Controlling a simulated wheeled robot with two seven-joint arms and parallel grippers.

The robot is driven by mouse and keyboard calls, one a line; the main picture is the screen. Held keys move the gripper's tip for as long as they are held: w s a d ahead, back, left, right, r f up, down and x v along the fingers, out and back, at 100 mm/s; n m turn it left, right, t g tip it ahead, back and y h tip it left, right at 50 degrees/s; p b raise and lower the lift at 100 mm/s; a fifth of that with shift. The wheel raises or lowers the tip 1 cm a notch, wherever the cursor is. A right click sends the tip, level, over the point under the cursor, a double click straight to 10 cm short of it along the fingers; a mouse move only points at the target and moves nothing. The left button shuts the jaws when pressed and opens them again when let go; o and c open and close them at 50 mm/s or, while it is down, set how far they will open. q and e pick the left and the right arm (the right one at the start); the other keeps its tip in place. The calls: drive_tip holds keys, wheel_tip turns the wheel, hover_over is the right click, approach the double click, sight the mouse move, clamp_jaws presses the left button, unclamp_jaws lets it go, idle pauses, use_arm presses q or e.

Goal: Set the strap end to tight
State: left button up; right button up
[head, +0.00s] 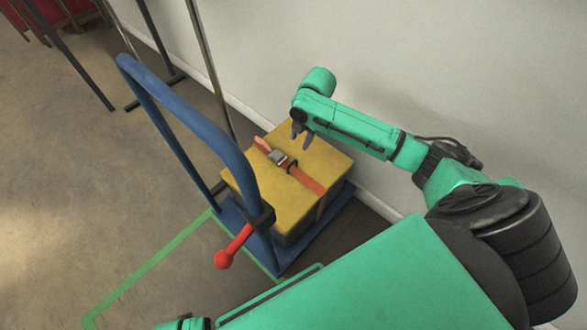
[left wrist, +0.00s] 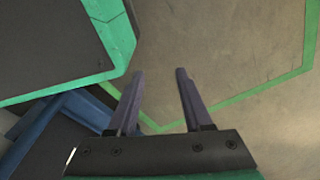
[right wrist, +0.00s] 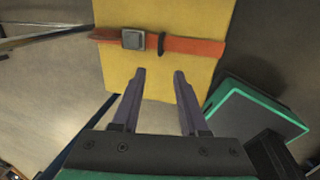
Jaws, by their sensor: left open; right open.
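An orange strap (head: 309,180) runs across the top of a yellow box (head: 275,208) and passes through a grey buckle (head: 278,157). The strap's loose end (head: 262,145) sticks out past the buckle. In the right wrist view the strap (right wrist: 195,46), buckle (right wrist: 133,39) and strap end (right wrist: 104,34) lie across the box (right wrist: 190,16), with a dark loop beside the buckle. My right gripper (head: 301,138) is open and empty above the box, apart from the strap. My left gripper (left wrist: 158,72) is open and empty over the floor.
The box stands on a blue cart (head: 345,196) with a tall blue handle (head: 190,113) and a red-knobbed lever (head: 232,247). A green line (head: 150,263) marks the floor. A pale wall (head: 450,60) stands close behind; metal rack posts rise at the upper left. Open floor lies left.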

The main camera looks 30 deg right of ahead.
drive_tip(key=b, duration=0.2)
approach(293, 163)
drive_tip(key=f, duration=0.2)
drive_tip(key=f+b, duration=0.1)
drive_tip(key=f, duration=0.1)
drive_tip(key=w+f+b, duration=0.1)
drive_tip(key=f, duration=0.2)
drive_tip(key=shift+w+a, duration=0.1)
drive_tip(key=shift+a, duration=0.15)
drive_tip(key=shift+w+f, duration=0.1)
drive_tip(key=shift+f, duration=0.2)
use_arm(q)
drive_tip(key=w+d+r, duration=0.2)
drive_tip(key=w+r, duration=0.3)
drive_tip(key=r, duration=0.5)
drive_tip(key=shift+w+d, duration=0.35)
use_arm(e)
clamp_jaws()
